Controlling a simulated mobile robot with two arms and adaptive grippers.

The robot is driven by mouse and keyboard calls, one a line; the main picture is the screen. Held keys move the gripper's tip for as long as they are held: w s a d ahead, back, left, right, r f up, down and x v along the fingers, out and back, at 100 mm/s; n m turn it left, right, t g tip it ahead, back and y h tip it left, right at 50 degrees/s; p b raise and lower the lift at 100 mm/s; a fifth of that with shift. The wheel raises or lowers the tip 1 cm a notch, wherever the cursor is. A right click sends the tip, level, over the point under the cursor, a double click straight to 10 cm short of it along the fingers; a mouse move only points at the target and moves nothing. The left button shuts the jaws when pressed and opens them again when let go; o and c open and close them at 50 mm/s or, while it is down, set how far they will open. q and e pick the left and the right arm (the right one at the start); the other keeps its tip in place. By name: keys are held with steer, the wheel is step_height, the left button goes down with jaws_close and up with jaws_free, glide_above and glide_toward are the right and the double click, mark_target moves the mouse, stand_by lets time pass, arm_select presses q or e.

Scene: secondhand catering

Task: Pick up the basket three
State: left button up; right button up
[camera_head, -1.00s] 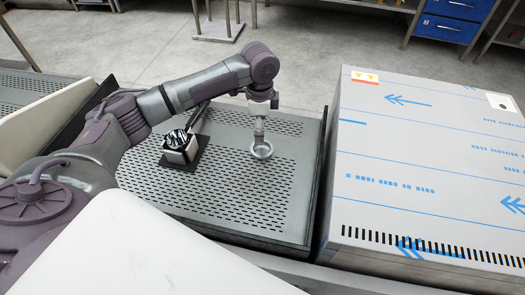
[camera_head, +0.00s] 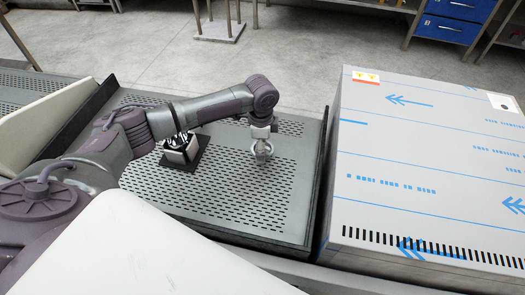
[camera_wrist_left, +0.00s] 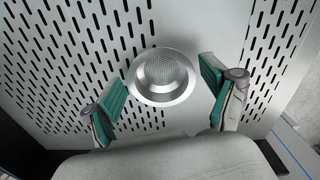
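A small round metal strainer basket (camera_wrist_left: 162,76) with a wide rim and a perforated bottom sits on the perforated metal surface (camera_head: 225,205). In the left wrist view it lies between and slightly beyond the two green-padded fingers of my left gripper (camera_wrist_left: 163,93), with a gap on both sides. In the head view my left gripper (camera_head: 262,154) points down over the basket and hides most of it. The left gripper is open and empty. My right gripper is not in view.
A black-and-white item on a dark square base (camera_head: 182,152) stands left of the gripper, close under my forearm. A large box-like block with blue arrows (camera_head: 430,170) rises to the right. The perforated surface in front is clear.

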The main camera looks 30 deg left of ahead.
arm_select(q)
steer(key=c, duration=0.5)
steer(key=shift+r, duration=0.1)
